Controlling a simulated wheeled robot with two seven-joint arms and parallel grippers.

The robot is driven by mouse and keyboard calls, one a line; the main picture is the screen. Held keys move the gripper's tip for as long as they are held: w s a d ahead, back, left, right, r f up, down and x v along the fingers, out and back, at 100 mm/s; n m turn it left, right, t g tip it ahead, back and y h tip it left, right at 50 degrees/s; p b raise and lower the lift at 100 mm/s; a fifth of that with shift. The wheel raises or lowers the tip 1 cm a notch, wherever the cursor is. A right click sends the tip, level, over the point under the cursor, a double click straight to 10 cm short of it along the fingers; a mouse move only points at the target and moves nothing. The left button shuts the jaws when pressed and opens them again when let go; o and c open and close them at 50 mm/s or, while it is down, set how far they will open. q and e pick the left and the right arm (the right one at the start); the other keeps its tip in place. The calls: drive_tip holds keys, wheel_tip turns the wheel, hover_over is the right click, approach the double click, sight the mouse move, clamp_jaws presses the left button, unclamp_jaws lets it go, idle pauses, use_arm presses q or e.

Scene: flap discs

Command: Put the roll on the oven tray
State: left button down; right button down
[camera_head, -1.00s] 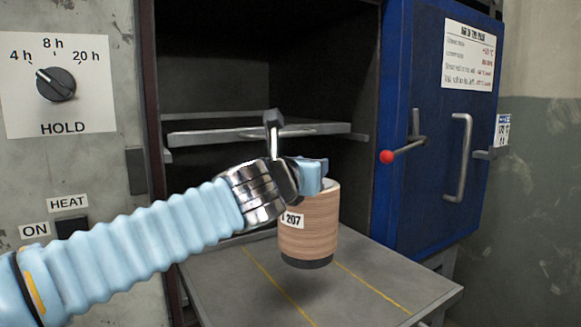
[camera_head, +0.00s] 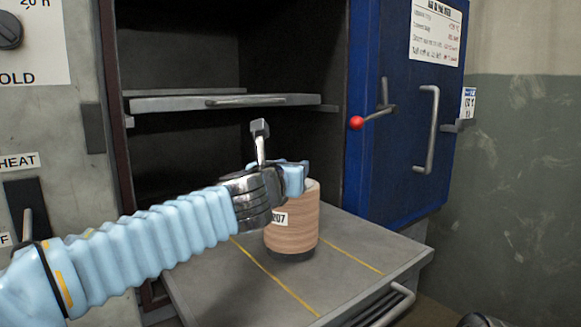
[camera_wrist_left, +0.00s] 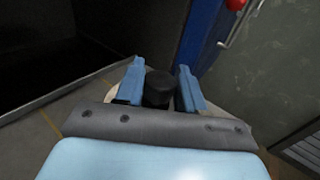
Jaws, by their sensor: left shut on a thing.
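The roll (camera_head: 292,228) is a brown banded cylinder with a dark base and a white label ending in 207. It stands upright over the pulled-out grey oven tray (camera_head: 215,280), between its two yellow lines. I cannot tell for sure whether its base touches the tray. My left gripper (camera_head: 293,180) is shut on the top of the roll. In the left wrist view, the blue fingers (camera_wrist_left: 160,88) sit on either side of a black core piece (camera_wrist_left: 158,90); most of the roll is hidden below. My right gripper is not in view.
The oven's inner shelf (camera_head: 225,102) is above and behind the roll. The blue door (camera_head: 400,130) stands open at the right, with a bar handle and a red-knobbed lever (camera_head: 357,123). A control panel is at the left. The tray is otherwise bare.

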use_arm(q)
drive_tip(key=c, duration=1.1)
unclamp_jaws()
drive_tip(key=o, duration=0.4)
drive_tip(key=v, duration=1.2)
drive_tip(key=shift+b, duration=0.3)
